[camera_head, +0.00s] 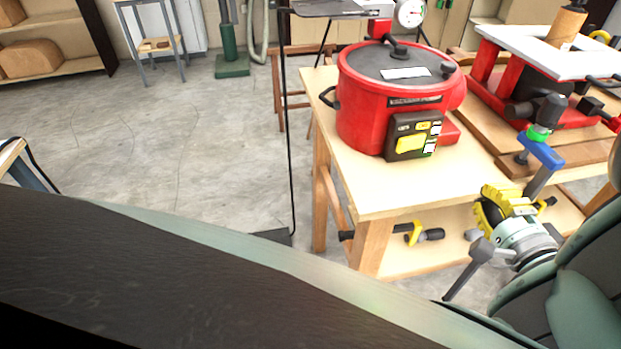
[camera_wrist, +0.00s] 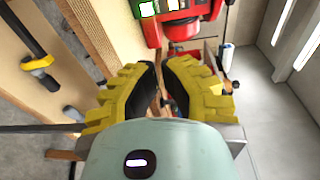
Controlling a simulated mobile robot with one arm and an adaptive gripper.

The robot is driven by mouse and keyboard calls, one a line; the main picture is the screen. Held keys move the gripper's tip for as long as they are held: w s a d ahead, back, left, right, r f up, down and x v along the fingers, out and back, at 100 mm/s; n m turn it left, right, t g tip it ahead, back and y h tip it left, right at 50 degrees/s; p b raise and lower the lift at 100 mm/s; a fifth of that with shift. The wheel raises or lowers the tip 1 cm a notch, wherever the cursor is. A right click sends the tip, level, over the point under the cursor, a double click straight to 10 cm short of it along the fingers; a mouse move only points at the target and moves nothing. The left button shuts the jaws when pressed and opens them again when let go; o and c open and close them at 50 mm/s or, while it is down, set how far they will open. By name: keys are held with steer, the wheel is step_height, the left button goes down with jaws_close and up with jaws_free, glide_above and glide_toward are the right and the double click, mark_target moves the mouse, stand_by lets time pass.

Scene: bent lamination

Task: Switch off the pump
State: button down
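The red round machine (camera_head: 365,110), which I take to be the pump, stands on the wooden table. It has a dark lid, a gauge (camera_head: 411,13) and a front control box (camera_head: 413,136) with a yellow panel and small white, green-edged parts. Red casing (camera_wrist: 153,33) and white, green-edged parts (camera_wrist: 148,9) show at the top of the wrist view, cut by its edge. My gripper (camera_head: 492,205) is below and right of the control box in the head view, apart from it. In the wrist view its yellow fingers (camera_wrist: 161,64) converge to nearly touching tips, with nothing held.
The wooden table (camera_head: 385,192) has a lower shelf with a yellow-and-black tool (camera_head: 418,234). Right of the machine is a red press-like frame with a white top (camera_head: 545,50) and a blue clamp (camera_head: 541,151) close above my gripper. Open floor (camera_head: 190,150) lies to the left.

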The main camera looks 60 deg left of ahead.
mark_target(408, 150)
steer(key=s+n+g, duration=0.1)
steer(key=s+a+n+g+y+b, duration=0.1)
steer(key=s+a+f+n+g+y+b, duration=0.1)
steer(key=s+g, duration=0.1)
steer(key=shift+s, duration=0.1)
steer(key=shift+a, duration=0.1)
steer(key=p+x, duration=0.4)
steer(key=x, duration=0.8)
steer(key=shift+r, duration=0.25)
steer(key=shift+x, duration=0.9)
steer(key=shift+f, duration=0.15)
steer(key=shift+a, duration=0.1)
